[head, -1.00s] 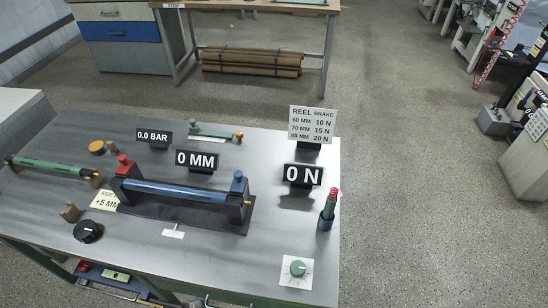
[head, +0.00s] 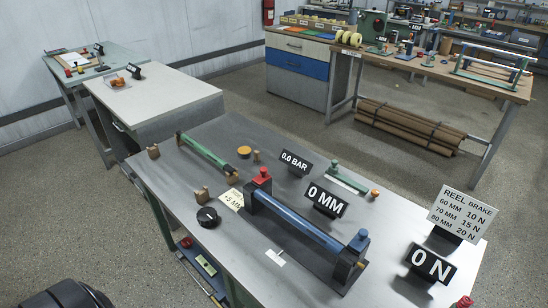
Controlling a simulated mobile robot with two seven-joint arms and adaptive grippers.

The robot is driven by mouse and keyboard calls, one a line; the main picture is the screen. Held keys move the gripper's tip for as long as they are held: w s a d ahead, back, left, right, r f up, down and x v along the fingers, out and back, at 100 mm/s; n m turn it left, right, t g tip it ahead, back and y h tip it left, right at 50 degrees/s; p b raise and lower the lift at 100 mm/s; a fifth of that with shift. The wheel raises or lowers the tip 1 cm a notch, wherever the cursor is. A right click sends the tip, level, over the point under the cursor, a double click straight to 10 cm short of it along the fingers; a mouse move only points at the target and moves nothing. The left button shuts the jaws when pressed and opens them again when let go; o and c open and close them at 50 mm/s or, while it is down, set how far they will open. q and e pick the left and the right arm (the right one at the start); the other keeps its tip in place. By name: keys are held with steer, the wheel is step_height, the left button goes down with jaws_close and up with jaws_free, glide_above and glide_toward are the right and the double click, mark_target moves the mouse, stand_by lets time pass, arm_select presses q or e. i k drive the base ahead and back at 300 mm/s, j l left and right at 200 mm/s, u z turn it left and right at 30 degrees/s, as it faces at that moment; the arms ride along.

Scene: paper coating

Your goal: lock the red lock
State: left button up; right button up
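The red lock (head: 262,177) is a red knob-topped block at the far left end of the black roller fixture (head: 318,262) on the grey metal table. A blue roller (head: 300,220) lies in the fixture. A matching blue lock (head: 358,241) sits on its near right end. The red lock seems to rest on top of its end post; whether it is engaged cannot be told. Neither gripper shows in the head view.
On the grey table (head: 225,148) are a green roller (head: 203,152), a black dial (head: 207,217), a yellow disc (head: 244,151) and signs reading 0.0 BAR (head: 296,163), 0 MM (head: 326,199) and 0 N (head: 430,264). A white-topped cabinet (head: 160,98) stands behind left. Open floor lies between benches.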

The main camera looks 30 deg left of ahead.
mark_target(259, 180)
steer(key=u, duration=1.15)
steer(key=i+j+u, duration=0.2)
steer(key=k, duration=0.1)
